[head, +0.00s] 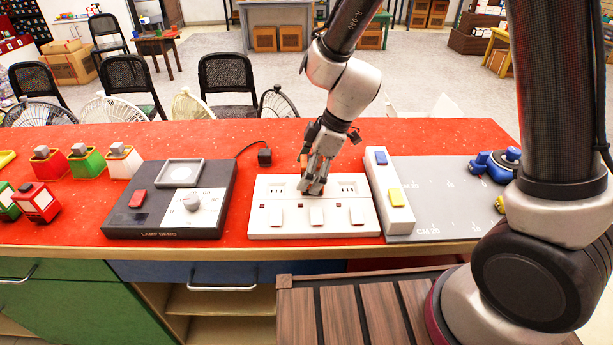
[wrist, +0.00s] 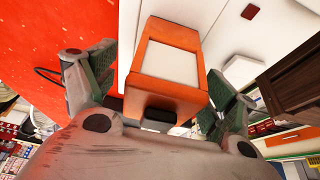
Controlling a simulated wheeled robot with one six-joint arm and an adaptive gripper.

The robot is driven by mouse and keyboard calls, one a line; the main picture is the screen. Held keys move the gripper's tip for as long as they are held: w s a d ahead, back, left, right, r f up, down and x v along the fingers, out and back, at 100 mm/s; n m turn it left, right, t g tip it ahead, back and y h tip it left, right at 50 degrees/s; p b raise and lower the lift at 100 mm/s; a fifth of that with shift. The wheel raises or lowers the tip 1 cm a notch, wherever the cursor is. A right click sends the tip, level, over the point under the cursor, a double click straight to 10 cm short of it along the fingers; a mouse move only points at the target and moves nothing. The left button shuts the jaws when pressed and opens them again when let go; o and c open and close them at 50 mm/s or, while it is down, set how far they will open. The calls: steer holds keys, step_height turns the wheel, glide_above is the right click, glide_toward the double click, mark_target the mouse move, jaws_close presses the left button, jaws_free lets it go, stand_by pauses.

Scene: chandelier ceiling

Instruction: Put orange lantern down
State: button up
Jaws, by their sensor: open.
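The orange lantern (wrist: 168,64) is box-shaped with a pale front panel and sits between my gripper's fingers in the wrist view. My gripper (wrist: 163,80) is open, with one finger on each side of the lantern. A gap shows on the left side; whether the right finger touches it I cannot tell. In the head view my gripper (head: 313,186) points down at the white socket board (head: 275,227), and only a sliver of orange shows beside the fingers. The lantern appears over or on that board, its base contact hidden.
The red counter (head: 445,137) holds a dark lamp demo box (head: 120,228) left of the board. A grey panel (head: 445,205) with a white switch strip (head: 383,190) is on the right. Small red (head: 79,163) and green (head: 86,160) lanterns stand far left.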

steer(key=v, duration=1)
steer(key=shift+r, duration=0.35)
steer(key=s+d+r+m+t+h, duration=0.1)
steer(key=s+d+r+m, duration=0.3)
steer(key=d, duration=0.4)
steer(key=s+d+r+m+t+h, duration=0.1)
steer(key=s+d+r+m, duration=0.1)
steer(key=d+r+m, duration=0.55)
steer(key=s+d+r+m+t+h, duration=0.1)
steer(key=s+d+m+t+h, duration=0.1)
steer(key=s+d+m, duration=0.4)
steer(key=s+d, duration=0.4)
steer(key=d, duration=0.3)
steer(key=shift+s+h, duration=0.15)
steer(key=shift+h, duration=0.15)
